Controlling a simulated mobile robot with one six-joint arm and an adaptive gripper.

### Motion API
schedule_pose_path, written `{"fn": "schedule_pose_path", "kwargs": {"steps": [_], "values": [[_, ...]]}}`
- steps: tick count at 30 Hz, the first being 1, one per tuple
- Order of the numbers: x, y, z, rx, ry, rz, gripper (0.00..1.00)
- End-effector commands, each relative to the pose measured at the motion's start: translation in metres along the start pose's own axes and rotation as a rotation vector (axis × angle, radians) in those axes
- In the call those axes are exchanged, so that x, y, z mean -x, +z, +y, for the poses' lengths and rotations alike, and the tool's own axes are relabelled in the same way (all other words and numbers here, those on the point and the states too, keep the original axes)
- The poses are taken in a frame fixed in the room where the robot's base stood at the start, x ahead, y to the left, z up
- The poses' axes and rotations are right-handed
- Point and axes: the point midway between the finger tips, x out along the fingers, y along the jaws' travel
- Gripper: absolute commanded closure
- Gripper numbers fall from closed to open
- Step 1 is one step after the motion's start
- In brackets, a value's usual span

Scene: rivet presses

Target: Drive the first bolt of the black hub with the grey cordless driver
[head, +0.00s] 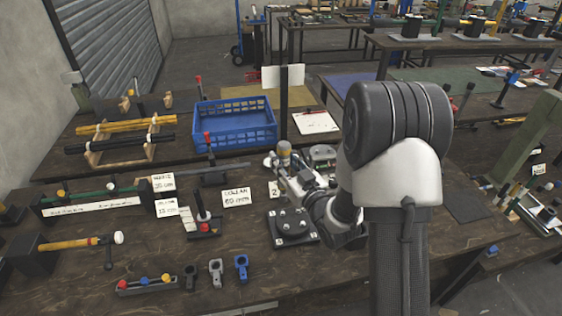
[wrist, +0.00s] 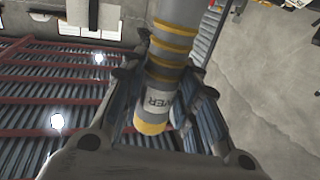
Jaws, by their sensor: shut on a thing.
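The grey cordless driver (wrist: 172,70), with yellow bands and a partly readable label, stands between the fingers of my gripper (wrist: 166,95) in the wrist view. My gripper is shut on it. In the head view the driver's tan-topped end (head: 284,148) shows above my gripper (head: 290,172), at the far side of my arm. The black hub (head: 293,224) sits on a dark square plate (head: 273,240) with pale spots near its corners, on the bench just in front of my wrist. The driver's lower end is hidden by my gripper and arm, so its contact with any bolt cannot be told.
A blue crate (head: 233,124) stands behind. Left of the hub are a label card (head: 237,196), a red-knobbed stand (head: 203,222) and small clamps, the blue one (head: 241,268) nearest. Bare bench lies in front of the hub.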

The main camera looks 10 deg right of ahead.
Motion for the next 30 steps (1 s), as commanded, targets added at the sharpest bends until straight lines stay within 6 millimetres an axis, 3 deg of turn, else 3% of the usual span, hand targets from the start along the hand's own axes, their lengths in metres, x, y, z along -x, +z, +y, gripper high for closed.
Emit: {"fn": "schedule_pose_path", "kwargs": {"steps": [11, 30], "values": [[0.000, -0.001, 0.000, 0.002, -0.001, 0.007, 1.00], [0.000, 0.047, 0.000, 0.000, -0.001, 0.003, 1.00]]}}
